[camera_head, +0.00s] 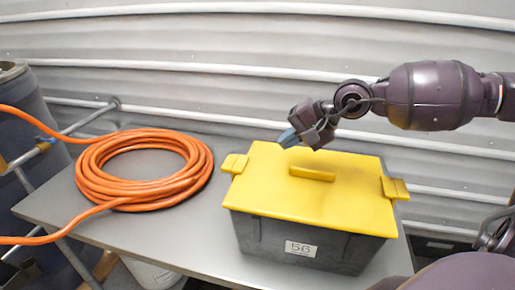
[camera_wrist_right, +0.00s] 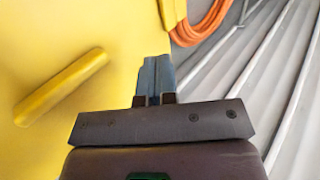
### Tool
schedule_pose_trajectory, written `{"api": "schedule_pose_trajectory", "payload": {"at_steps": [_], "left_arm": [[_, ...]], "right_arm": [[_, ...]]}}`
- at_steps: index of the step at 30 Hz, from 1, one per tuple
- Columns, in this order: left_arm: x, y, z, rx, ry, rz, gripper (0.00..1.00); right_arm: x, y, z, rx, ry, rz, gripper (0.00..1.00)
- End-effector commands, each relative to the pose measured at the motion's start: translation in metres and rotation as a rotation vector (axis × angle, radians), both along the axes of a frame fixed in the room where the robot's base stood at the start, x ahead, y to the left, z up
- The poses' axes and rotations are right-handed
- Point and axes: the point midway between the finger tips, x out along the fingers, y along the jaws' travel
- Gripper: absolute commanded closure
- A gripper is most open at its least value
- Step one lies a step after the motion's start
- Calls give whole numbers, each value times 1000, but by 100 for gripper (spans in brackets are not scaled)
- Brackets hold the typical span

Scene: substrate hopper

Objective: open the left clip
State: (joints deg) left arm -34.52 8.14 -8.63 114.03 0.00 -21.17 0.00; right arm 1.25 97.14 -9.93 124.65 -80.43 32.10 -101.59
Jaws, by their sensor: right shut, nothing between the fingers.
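A dark grey box (camera_head: 262,237) with a yellow lid (camera_head: 278,200) stands on the table. The left clip (camera_head: 235,163) is a yellow tab at the lid's left edge; it also shows at the top of the right wrist view (camera_wrist_right: 172,12). I cannot tell whether it is latched. The right clip (camera_head: 395,188) sits at the opposite edge. My right gripper (camera_head: 288,138) is over the back part of the lid, right of the left clip and apart from it. Its blue-grey fingers (camera_wrist_right: 155,78) are together and empty. My left gripper is out of view.
A raised yellow handle (camera_head: 312,173) crosses the middle of the lid. A coiled orange hose (camera_head: 98,188) lies on the grey table (camera_head: 180,236) left of the box. A corrugated wall (camera_head: 200,85) stands close behind. Bare table lies between hose and box.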

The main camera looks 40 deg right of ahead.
Motion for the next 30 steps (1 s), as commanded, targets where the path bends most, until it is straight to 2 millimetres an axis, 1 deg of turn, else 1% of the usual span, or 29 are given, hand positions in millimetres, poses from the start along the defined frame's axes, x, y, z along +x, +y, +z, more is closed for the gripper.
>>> {"api": "schedule_pose_trajectory", "payload": {"at_steps": [17, 23, 30], "left_arm": [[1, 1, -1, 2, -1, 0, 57], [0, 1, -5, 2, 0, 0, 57], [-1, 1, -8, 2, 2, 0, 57]], "right_arm": [[2, 1, -2, 1, -2, 0, 100], [9, 7, -10, 4, -3, 0, 100], [22, 19, -26, 4, -3, 1, 100]]}}
